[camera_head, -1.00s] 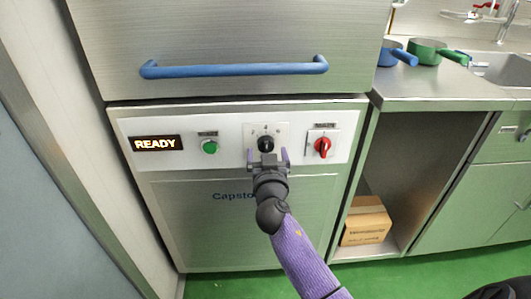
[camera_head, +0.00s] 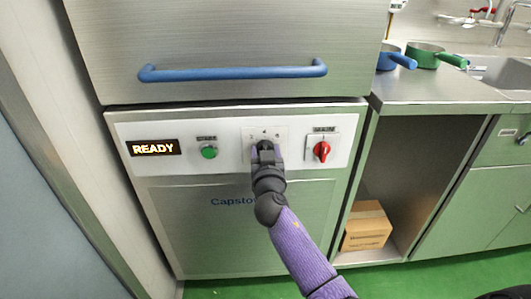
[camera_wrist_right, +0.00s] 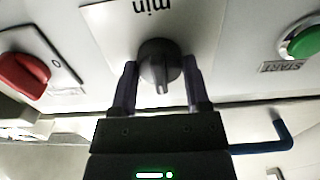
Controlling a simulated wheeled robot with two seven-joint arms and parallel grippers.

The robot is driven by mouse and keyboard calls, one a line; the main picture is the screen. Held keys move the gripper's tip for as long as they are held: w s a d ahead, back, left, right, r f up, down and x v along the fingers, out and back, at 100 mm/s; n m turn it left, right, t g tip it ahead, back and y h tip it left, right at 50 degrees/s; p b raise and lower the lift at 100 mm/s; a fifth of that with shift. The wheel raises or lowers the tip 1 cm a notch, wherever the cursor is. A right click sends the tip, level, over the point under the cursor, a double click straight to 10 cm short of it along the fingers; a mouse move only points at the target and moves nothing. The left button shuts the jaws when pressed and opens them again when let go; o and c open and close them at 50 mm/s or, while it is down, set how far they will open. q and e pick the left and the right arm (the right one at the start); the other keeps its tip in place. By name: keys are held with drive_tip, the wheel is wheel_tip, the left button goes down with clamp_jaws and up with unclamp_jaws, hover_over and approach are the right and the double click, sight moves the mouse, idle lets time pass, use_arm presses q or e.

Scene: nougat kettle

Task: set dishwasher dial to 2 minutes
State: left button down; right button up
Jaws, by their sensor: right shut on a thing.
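The black dial (camera_wrist_right: 160,62) sits on a white plate marked "min", which appears upside down in the wrist view. Its raised ridge points toward the bottom of that view. My right gripper (camera_head: 266,150) is at the dial and covers most of it in the head view. Its two purple fingers stand on either side of the dial in the wrist view, and it is shut on the dial. The numbers around the dial are too small or hidden to read. The dishwasher's display (camera_head: 153,148) reads "READY". My left gripper is not in view.
A green start button (camera_head: 209,151) is left of the dial and a red rotary switch (camera_head: 321,151) is right of it. A blue handle (camera_head: 234,73) juts out above the panel. A cardboard box (camera_head: 366,226) sits in the open bay at right.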

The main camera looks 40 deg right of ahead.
drive_tip(key=shift+n, duration=0.9)
drive_tip(key=n, duration=0.6)
drive_tip(key=shift+f, duration=0.1)
drive_tip(key=shift+a+n, duration=0.1)
drive_tip(key=shift+n, duration=0.3)
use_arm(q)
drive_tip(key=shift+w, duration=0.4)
use_arm(e)
drive_tip(key=shift+n, duration=0.3)
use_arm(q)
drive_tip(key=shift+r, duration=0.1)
use_arm(e)
drive_tip(key=o, duration=1.1)
drive_tip(key=shift+o, duration=0.9)
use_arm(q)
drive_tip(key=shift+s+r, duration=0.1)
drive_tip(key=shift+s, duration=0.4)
